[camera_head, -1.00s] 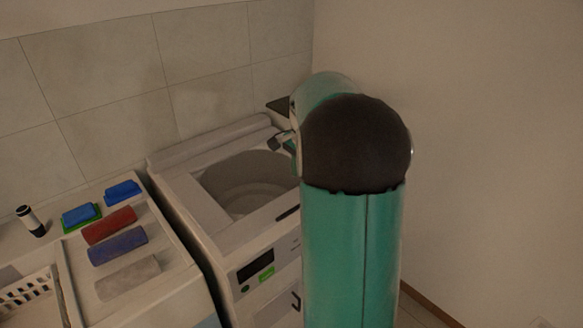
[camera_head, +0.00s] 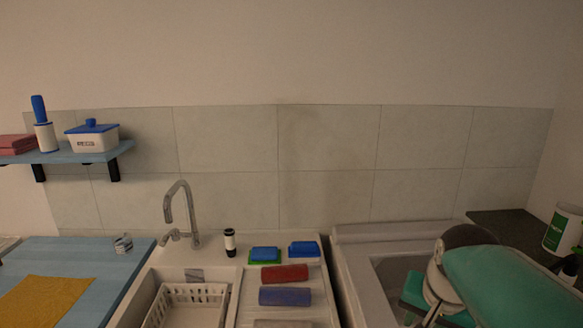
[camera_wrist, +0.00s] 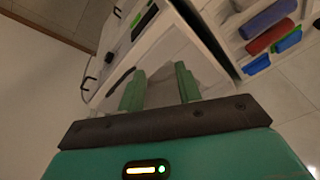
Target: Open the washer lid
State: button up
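The white washer (camera_head: 352,272) stands at the lower right of the head view, largely covered by my arm. A raised strip (camera_head: 393,232) runs along its back edge, and a grey area shows in its top. I cannot tell from this view how the lid stands. In the wrist view, the washer's pale body (camera_wrist: 158,48) lies beyond my gripper (camera_wrist: 160,86). Its two green fingers are apart, with nothing visibly held between them. In the head view the fingertips are not clearly visible behind my arm.
Left of the washer, a counter carries rolled towels (camera_head: 285,297), sponges (camera_head: 304,248), a small bottle (camera_head: 230,242) and a white basket (camera_head: 187,306). A faucet (camera_head: 180,215) stands behind. A dark shelf (camera_head: 510,228) with a white-green container (camera_head: 562,230) is at right.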

jog(key=s+a+n, duration=0.2)
jog(key=s+a+f+n+t, duration=0.1)
jog(key=s+a+n, duration=0.1)
jog(key=s+a, duration=0.1)
jog(key=s+a+n, duration=0.2)
jog(key=s, duration=0.1)
jog(key=shift+s+a+f+t+y, duration=0.1)
jog(key=shift+a+f+t+y, duration=0.2)
jog(key=shift+a+t, duration=0.1)
jog(key=shift+c, duration=0.6)
jog(key=shift+s, duration=0.15)
grip_shut()
jog(key=w+d+f+m+g+y, duration=0.1)
jog(key=w+d+f+m+y, duration=0.25)
jog(key=f+m+y, duration=0.3)
jog(key=w+d+f+m+g+y, duration=0.1)
jog(key=w+d+f+m+y, duration=0.1)
jog(key=d+f+m+y, duration=0.45)
jog(key=s+d+f+m+t+h, duration=0.2)
jog(key=d+f+m+t+h, duration=0.5)
jog(key=d+m, duration=0.45)
jog(key=s+d+f+m+t+h, duration=0.3)
jog(key=d+f+m+t+h, duration=0.2)
jog(key=d+m+t, duration=0.6)
jog(key=w+r+g, duration=0.1)
jog(key=w+r, duration=0.4)
jog(key=w, duration=0.7)
jog(key=shift+d+r, duration=0.25)
jog(key=shift+r, duration=0.05)
